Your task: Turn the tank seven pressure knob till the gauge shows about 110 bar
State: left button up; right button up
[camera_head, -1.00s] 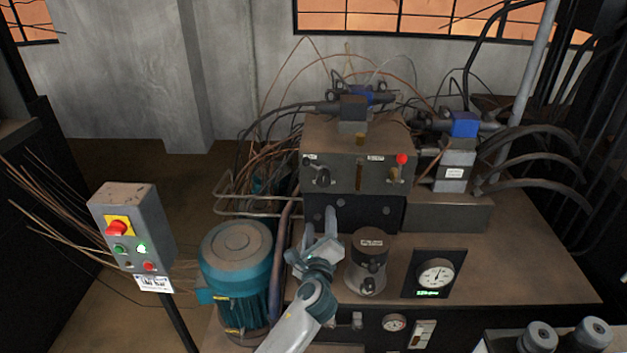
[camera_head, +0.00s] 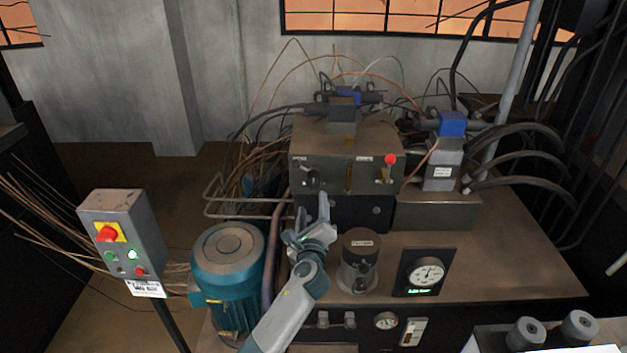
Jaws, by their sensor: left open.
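The pressure gauge (camera_head: 428,273) is a white round dial on a black plate on the bench top, with a green readout below it. Its figures are too small to read. Left of it stands a dark cylindrical unit (camera_head: 361,249) with a pale label and a black knob (camera_head: 363,274) low on its front. The label is too small to read, so I cannot tell whether this is tank seven's knob. My left gripper (camera_head: 314,217) is open and empty, left of this unit and apart from it, in front of the dark block. My right gripper is not seen.
A control box (camera_head: 346,150) with levers and a red knob stands behind. A teal motor (camera_head: 229,262) is left of my left arm. A grey button box (camera_head: 120,235) stands at far left. Hoses crowd the right. The bench (camera_head: 490,255) is clear right of the gauge.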

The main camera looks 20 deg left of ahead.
aim_at(313, 184)
pick_arm(q)
jog(key=x, duration=1.2)
jog(key=shift+w+a, duration=0.1)
jog(key=shift+w, duration=0.25)
jog(key=shift+f, duration=0.1)
jog(key=c, duration=1)
